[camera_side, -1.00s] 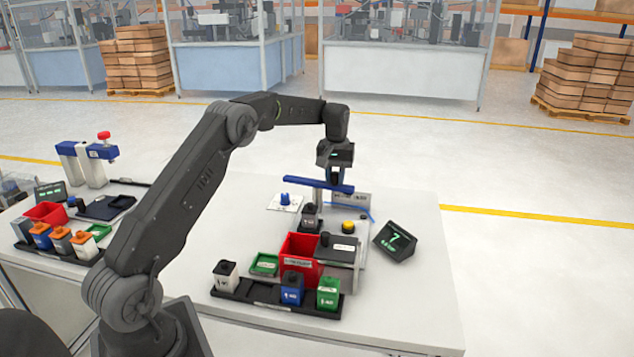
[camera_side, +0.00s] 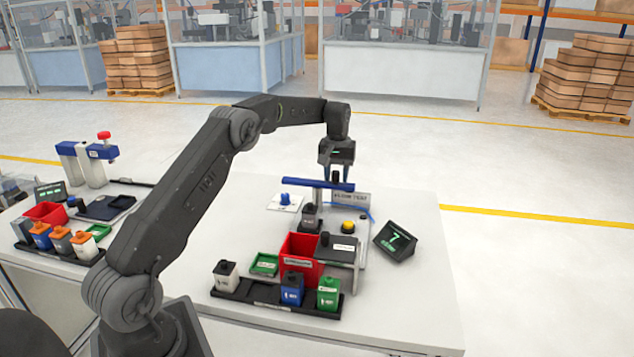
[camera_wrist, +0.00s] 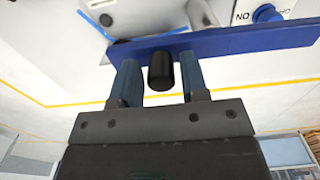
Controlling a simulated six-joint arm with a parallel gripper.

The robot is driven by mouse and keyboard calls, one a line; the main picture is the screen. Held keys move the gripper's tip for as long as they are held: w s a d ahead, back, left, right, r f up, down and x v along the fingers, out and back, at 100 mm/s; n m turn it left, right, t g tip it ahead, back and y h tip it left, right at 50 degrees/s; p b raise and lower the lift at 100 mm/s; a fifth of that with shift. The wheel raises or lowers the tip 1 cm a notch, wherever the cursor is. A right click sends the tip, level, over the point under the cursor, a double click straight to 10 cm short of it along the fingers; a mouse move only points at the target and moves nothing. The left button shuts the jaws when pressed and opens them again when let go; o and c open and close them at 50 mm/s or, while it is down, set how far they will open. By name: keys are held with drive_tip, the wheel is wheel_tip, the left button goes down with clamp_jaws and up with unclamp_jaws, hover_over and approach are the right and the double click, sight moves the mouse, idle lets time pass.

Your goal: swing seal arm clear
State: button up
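The seal arm is a blue bar (camera_side: 300,182) lying level on a grey post over the flow test station. It also crosses the top of the wrist view (camera_wrist: 235,42). A black knob (camera_wrist: 160,72) stands on the bar. My gripper (camera_side: 336,176) is over the bar's right part. In the wrist view my gripper (camera_wrist: 162,82) has one finger on each side of the knob, with a gap on both sides. It is open and holds nothing. A dark block (camera_side: 310,216) stands below the bar's middle.
A red bin (camera_side: 300,258) and a black rack (camera_side: 255,296) with white, blue and green containers are in front. A blue knob on a white plate (camera_side: 285,200) is to the left.

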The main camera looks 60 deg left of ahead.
drive_tip(key=shift+o, duration=0.2)
drive_tip(key=shift+r, duration=3.7)
drive_tip(key=s+d+r+m+t, duration=0.1)
drive_tip(key=s+d+r+m, duration=0.1)
drive_tip(key=s+d+r, duration=0.6)
drive_tip(key=s+d+r+m+t, duration=0.2)
drive_tip(key=s+d+r, duration=0.3)
drive_tip(key=d, duration=0.4)
drive_tip(key=s+d+f+m+t, duration=0.1)
drive_tip(key=s+d+f, duration=0.1)
drive_tip(key=s, duration=0.5)
drive_tip(key=s+d+f+m, duration=0.2)
drive_tip(key=s+d+f, duration=0.1)
drive_tip(key=s, duration=0.4)
drive_tip(key=s+d+f+m+t, duration=0.1)
drive_tip(key=s+d+f+m, duration=0.1)
drive_tip(key=s+d, duration=0.3)
drive_tip(key=s+f, duration=0.1)
drive_tip(key=s, duration=0.1)
drive_tip(key=shift+s+t, duration=0.3)
drive_tip(key=shift+s, duration=0.1)
